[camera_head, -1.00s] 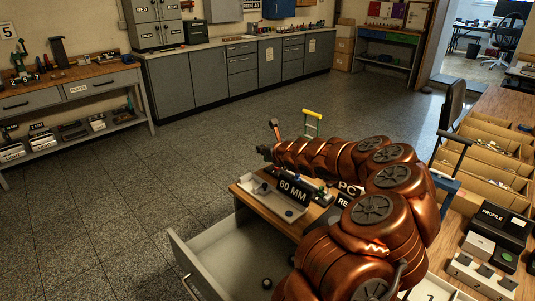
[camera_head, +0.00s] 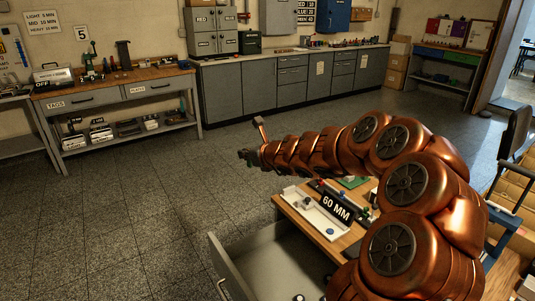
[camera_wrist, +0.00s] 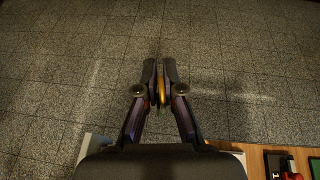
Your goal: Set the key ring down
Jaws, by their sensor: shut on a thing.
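My gripper (camera_head: 246,157) is at the end of my copper-coloured arm, past the far left of the small wooden worktop and over open floor. In the wrist view my gripper (camera_wrist: 161,84) is shut on a thin yellow and dark piece (camera_wrist: 161,91), held upright between the fingertips. I take it to be the key ring; its full shape is hidden by the fingers. In the head view I cannot make it out. Only grey floor tiles show beneath and beyond the fingertips.
The worktop (camera_head: 349,239) bears a white tray (camera_head: 301,207) and a "60 MM" sign (camera_head: 336,207). An open drawer (camera_head: 243,272) sticks out at the front. A workbench (camera_head: 111,87) stands at the back left, grey cabinets (camera_head: 243,91) along the wall. The floor between is clear.

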